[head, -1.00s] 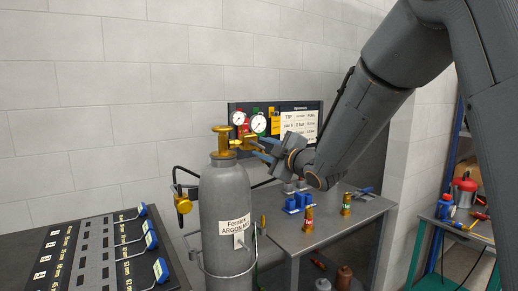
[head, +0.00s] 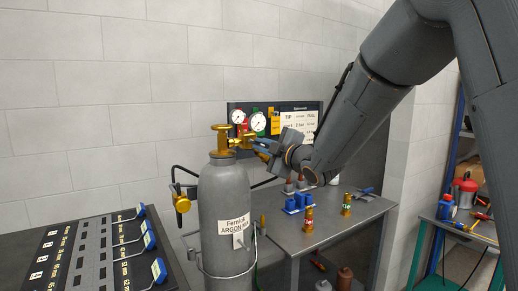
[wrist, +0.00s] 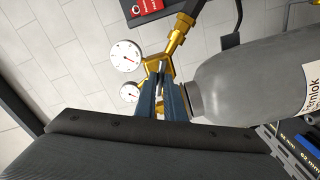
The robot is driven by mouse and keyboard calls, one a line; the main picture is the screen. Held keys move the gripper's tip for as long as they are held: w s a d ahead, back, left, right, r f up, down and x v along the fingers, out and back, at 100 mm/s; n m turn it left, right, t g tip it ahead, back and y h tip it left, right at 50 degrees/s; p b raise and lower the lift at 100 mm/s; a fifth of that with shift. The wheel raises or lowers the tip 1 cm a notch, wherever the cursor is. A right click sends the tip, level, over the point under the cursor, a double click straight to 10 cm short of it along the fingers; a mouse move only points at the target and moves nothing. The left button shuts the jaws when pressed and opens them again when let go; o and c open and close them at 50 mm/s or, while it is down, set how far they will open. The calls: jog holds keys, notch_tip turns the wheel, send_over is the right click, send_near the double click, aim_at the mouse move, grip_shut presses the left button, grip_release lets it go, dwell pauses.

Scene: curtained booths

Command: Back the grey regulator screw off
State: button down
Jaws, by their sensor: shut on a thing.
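The grey argon cylinder (head: 225,195) stands upright with a brass valve (head: 221,139) on top. A brass regulator (wrist: 153,62) with two white-faced gauges is joined to it; the gauges (head: 258,122) also show in the head view. My gripper (head: 264,146) is beside the regulator, to the right of the valve. In the wrist view its blue-grey fingers (wrist: 162,82) are closed around the grey regulator screw (wrist: 163,69) at the brass body. Only a small part of the screw shows between the fingers; the rest is hidden.
A dark board with blue-handled tools (head: 150,240) is at lower left. A tip chart (head: 297,122) stands behind the gauges. A shelf with containers is at right.

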jog(key=n+b, duration=0.2)
jog(key=b, duration=0.1)
jog(key=shift+n, duration=0.4)
jog(key=n+b, duration=0.3)
jog(key=b, duration=0.2)
jog(key=shift+n, duration=0.3)
jog(key=shift+b, duration=0.35)
